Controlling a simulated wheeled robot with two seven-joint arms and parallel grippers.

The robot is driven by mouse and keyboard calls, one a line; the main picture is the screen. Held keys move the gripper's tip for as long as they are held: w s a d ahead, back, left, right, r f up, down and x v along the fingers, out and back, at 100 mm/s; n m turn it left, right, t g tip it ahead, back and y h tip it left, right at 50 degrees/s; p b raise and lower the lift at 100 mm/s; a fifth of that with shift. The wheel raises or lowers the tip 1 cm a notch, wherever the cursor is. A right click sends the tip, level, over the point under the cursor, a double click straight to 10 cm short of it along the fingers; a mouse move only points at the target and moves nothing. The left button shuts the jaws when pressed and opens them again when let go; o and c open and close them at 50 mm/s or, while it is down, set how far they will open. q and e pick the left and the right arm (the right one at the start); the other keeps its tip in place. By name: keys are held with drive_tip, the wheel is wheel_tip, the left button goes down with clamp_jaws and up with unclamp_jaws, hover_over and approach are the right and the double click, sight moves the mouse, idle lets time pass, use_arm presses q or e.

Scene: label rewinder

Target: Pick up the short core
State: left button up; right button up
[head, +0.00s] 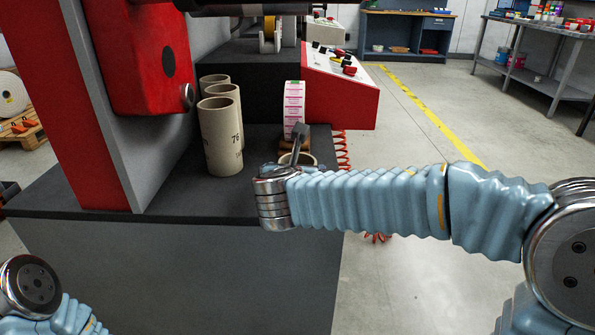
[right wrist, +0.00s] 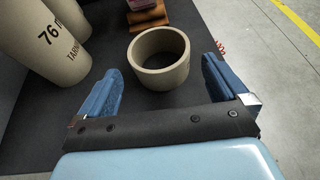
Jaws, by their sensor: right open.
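The short core (right wrist: 160,78) is a beige cardboard ring standing upright on the dark machine table (head: 190,199). In the head view only part of the short core (head: 306,160) shows behind my right gripper. In the right wrist view my right gripper (right wrist: 160,85) is open, with one blue finger to the left of the core and one to the right. The fingers look apart from the core, and nothing is held. Their height relative to it is hard to tell. My left gripper is out of view; only part of my left arm shows at the lower left.
Tall beige cores (head: 222,137), one marked 76, stand left of the short core. A roll of pink-and-white labels (head: 294,108) stands behind it. A red coiled cord (head: 342,150) hangs at the table's right edge. A red control panel (head: 340,85) is farther back.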

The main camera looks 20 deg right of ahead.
sight(299, 160)
drive_tip(key=x, duration=0.6)
drive_tip(key=shift+a+f, duration=0.1)
drive_tip(key=c, duration=0.7)
drive_tip(key=shift+c, duration=0.2)
drive_tip(key=shift+r, duration=0.4)
wheel_tip(299, 160, up, 3)
drive_tip(key=shift+f+p, duration=0.2)
drive_tip(key=shift+p, duration=0.35)
drive_tip(key=s+r, duration=0.9)
drive_tip(key=s, duration=0.5)
drive_tip(key=shift+d+r+p, duration=0.25)
drive_tip(key=shift+r+p, duration=0.1)
drive_tip(key=shift+p, duration=0.1)
